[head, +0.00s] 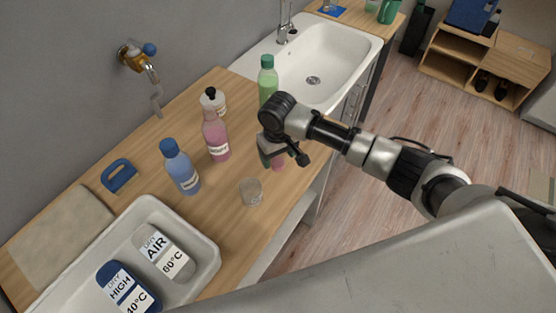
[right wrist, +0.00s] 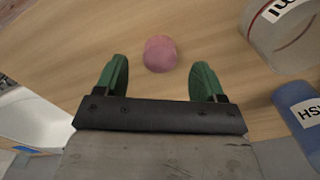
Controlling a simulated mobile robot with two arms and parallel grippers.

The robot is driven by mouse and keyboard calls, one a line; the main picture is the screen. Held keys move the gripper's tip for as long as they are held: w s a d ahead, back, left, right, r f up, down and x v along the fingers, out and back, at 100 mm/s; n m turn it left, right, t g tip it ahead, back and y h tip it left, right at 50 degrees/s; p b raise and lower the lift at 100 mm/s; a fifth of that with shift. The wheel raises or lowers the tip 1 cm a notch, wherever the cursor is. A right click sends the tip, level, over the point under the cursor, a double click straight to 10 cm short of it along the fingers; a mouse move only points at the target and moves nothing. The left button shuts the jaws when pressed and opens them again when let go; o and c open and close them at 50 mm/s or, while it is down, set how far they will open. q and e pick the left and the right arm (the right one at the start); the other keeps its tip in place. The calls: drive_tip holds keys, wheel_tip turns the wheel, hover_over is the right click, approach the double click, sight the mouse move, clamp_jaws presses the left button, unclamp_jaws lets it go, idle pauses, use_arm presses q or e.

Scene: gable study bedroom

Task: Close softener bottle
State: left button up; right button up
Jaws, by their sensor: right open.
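A pink bottle (head: 216,138) with a white label stands upright on the wooden counter in the head view. I take it for the softener bottle; its label and whether its top is covered are too small to tell. A small pink rounded piece, apparently a cap (head: 278,163), sits on the counter under my right gripper (head: 284,156). In the right wrist view the pink cap (right wrist: 160,54) lies just ahead of and between the green fingertips. My right gripper (right wrist: 162,76) is open and empty, with a gap on both sides of the cap. My left gripper is not in view.
A clear cup (head: 251,192) stands near the counter's front edge. A blue bottle (head: 180,167), a white dark-capped bottle (head: 216,100) and a green bottle (head: 267,78) stand nearby. A white tub (head: 207,244) is at front left; a sink (head: 340,55) lies beyond.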

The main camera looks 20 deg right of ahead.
sight(277, 163)
drive_tip(key=shift+f, duration=1.35)
drive_tip(key=c, duration=1)
